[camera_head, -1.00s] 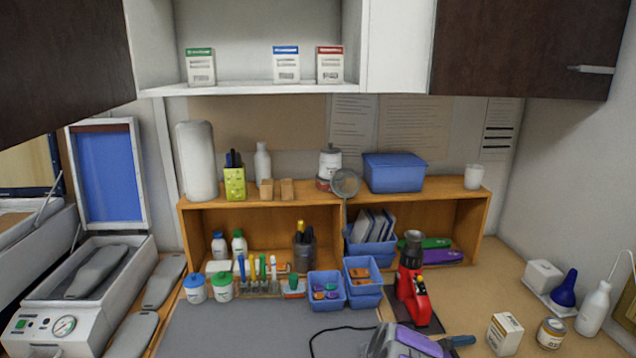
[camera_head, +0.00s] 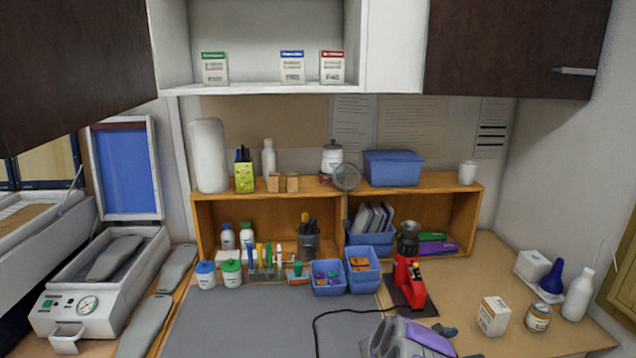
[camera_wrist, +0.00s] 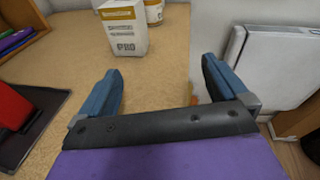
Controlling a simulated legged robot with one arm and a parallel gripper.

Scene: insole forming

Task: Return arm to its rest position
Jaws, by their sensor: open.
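My arm's grey and purple end shows at the bottom centre of the head view, above the front of the desk. Blue finger parts of my gripper (camera_head: 446,331) stick out from it there. In the wrist view, my gripper (camera_wrist: 165,82) has its two blue fingers spread wide apart, with nothing between them. A white box with printed text (camera_wrist: 124,27) stands on the desk beyond the fingers. In the head view the same box (camera_head: 493,316) is right of my gripper. The rest of my arm is mostly out of view.
A red tool (camera_head: 409,281) stands on a dark mat close behind my gripper. A labelled jar (camera_head: 538,318) and a white bottle (camera_head: 579,296) stand at right. A black cable (camera_head: 330,315) crosses the grey mat (camera_head: 245,325). A press machine (camera_head: 85,305) is at left.

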